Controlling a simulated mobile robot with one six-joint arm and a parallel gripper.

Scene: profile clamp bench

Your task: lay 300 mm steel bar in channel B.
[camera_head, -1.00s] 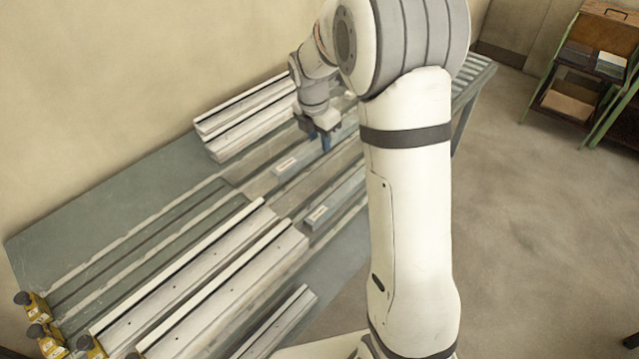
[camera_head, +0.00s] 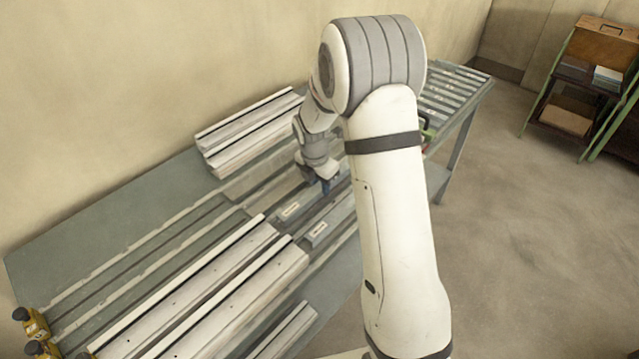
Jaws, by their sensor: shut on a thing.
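My gripper (camera_head: 327,188) has dark blue fingers and points down over the middle of the bench. It is shut on a grey steel bar (camera_head: 291,209) with a white label, whose near-left part sticks out beyond the fingers. The bar's far end is hidden behind my arm. I cannot tell whether the bar touches the surface below it. A second grey labelled bar (camera_head: 317,232) lies just in front, roughly parallel. Long parallel channels run along the bench, but no channel letter is readable, so I cannot tell which is channel B.
Long pale profiles (camera_head: 190,290) lie in the near-left half. More profiles (camera_head: 245,135) are stacked by the wall. Yellow clamps (camera_head: 32,325) stand at the left end. A roller section (camera_head: 455,95) is at the far right. The bench's back-left surface (camera_head: 110,215) is bare.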

